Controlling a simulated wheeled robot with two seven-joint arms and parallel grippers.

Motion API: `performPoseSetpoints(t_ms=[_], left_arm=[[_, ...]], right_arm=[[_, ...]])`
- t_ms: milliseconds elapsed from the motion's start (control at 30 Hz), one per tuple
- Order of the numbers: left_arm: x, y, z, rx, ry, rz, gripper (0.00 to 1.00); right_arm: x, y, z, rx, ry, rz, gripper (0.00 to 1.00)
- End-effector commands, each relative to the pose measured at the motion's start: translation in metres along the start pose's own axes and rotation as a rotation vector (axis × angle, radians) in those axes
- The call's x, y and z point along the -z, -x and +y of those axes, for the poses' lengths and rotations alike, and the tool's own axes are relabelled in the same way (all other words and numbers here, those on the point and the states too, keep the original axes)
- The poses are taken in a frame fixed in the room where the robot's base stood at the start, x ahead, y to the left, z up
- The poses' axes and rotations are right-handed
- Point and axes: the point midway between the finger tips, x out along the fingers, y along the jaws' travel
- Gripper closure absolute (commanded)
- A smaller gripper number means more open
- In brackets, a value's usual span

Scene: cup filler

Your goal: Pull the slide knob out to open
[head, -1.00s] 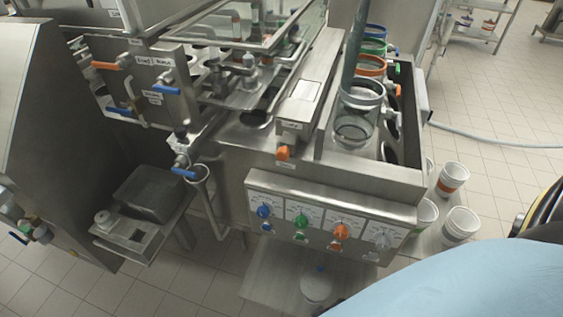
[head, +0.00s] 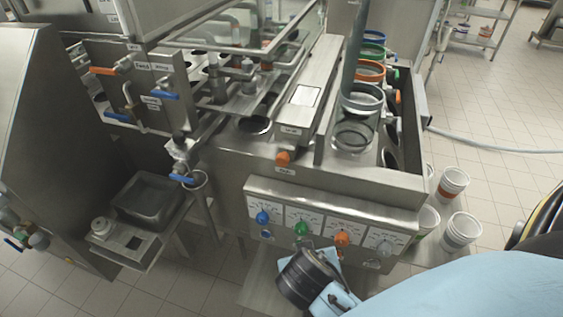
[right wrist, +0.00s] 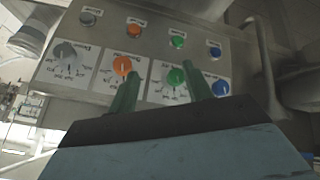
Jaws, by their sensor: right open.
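A small orange knob (head: 283,158) sits on the front top edge of the steel machine (head: 225,155), with a label below it; I take it for the slide knob. It lies in front of a long raised steel cover (head: 308,95). My right gripper (right wrist: 161,88) is open and empty, its two green fingers apart before the dial panel (right wrist: 95,72). In the head view my right wrist is below that panel, lower than the orange knob, and the fingertips cannot be made out. The orange knob cannot be made out in the right wrist view. My left gripper is not in view.
The panel carries blue (head: 262,217), green (head: 302,228), orange (head: 342,239) and grey (head: 384,247) dials close to my right fingers. Cups (head: 461,230) stand at the machine's right side. A blue-handled valve (head: 182,179) sticks out at left.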

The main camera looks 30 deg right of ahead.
Motion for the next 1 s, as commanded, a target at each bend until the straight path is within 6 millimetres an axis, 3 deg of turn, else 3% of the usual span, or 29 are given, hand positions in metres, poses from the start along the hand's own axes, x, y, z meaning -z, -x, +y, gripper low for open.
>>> performPoseSetpoints(t_ms=[167, 300, 433, 600, 767, 1000], left_arm=[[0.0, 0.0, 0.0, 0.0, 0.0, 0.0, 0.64], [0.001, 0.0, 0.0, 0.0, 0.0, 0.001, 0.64], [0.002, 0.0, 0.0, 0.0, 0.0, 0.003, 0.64], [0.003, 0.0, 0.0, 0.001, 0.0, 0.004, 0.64], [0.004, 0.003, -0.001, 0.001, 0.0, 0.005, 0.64], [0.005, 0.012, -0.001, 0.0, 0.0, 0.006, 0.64]], right_arm=[[0.046, 0.007, -0.016, -0.164, -0.248, 0.26, 0.5], [0.087, 0.032, -0.035, -0.214, -0.44, 0.554, 0.5], [0.113, 0.058, -0.052, -0.19, -0.562, 0.782, 0.5], [0.129, 0.08, -0.064, -0.145, -0.638, 0.941, 0.5], [0.14, 0.078, -0.061, -0.136, -0.651, 0.973, 0.5], [0.174, 0.052, -0.042, -0.139, -0.65, 0.972, 0.5]])
